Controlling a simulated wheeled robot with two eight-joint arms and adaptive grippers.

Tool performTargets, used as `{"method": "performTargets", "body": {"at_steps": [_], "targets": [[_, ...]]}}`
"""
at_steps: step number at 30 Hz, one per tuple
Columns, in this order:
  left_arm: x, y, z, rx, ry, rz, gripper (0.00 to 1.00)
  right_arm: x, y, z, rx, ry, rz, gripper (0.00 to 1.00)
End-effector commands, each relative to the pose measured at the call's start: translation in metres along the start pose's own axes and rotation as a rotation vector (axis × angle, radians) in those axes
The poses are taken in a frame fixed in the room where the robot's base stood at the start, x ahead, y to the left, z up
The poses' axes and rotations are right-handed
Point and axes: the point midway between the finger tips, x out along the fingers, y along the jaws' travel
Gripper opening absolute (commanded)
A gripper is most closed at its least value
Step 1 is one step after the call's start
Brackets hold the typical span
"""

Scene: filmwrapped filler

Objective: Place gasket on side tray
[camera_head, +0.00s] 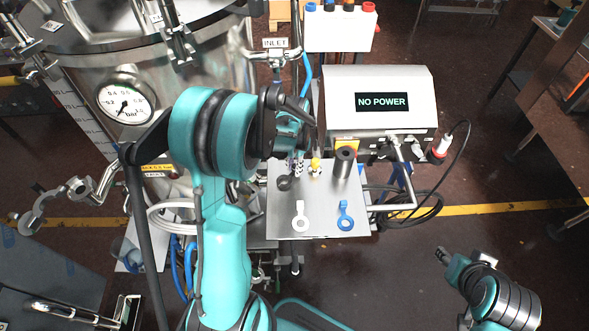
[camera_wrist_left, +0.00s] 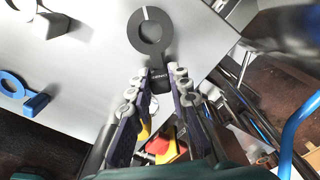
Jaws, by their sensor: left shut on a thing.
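A dark grey ring gasket with a tab (camera_wrist_left: 152,32) shows in the wrist view over the steel side tray (camera_wrist_left: 85,75). In the head view the dark gasket (camera_head: 284,184) is at the left back of the tray (camera_head: 275,228). My left gripper (camera_wrist_left: 161,78) is shut on its tab, and its fingertips (camera_head: 298,168) are partly hidden by my arm in the head view. I cannot tell whether the gasket touches the tray. A white gasket (camera_head: 300,216) and a blue gasket (camera_head: 346,215) lie near the tray's front. My right gripper (camera_head: 441,255) is far off at the lower right.
A dark cylinder (camera_head: 344,163) and a yellow-topped piece (camera_head: 315,165) stand at the tray's back. Behind is a white box reading NO POWER (camera_head: 378,95). A steel vessel with a pressure gauge (camera_head: 124,96) is at left. The tray's front middle is bare.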

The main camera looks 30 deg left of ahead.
Motion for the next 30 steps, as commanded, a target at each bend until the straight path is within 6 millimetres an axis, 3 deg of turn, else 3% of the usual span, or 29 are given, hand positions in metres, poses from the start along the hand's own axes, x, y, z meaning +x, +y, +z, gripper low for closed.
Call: {"method": "performTargets", "body": {"at_steps": [1, 12, 13, 15, 25, 30], "targets": [[0.007, 0.0, 0.0, 0.0, 0.0, 0.0, 0.0, 0.003, 0.0, 0.002, 0.0, 0.0, 0.0, 0.4], [0.011, 0.0, 0.0, 0.0, 0.0, 0.0, 0.0, 0.005, 0.0, 0.004, 0.0, 0.0, 0.0, 0.4], [0.01, 0.0, 0.0, 0.0, 0.0, 0.0, 0.23, 0.005, 0.0, 0.003, 0.0, 0.0, 0.0, 0.4], [0.009, 0.0, 0.0, 0.0, 0.0, 0.0, 0.39, 0.004, 0.0, 0.003, 0.0, 0.0, 0.0, 0.4], [0.007, 0.0, 0.0, 0.0, 0.0, 0.0, 0.39, 0.003, 0.0, 0.002, 0.0, 0.0, 0.0, 0.4], [-0.014, 0.0, 0.0, 0.0, 0.0, 0.0, 0.39, -0.004, 0.0, -0.003, 0.0, 0.0, 0.0, 0.4]]}}
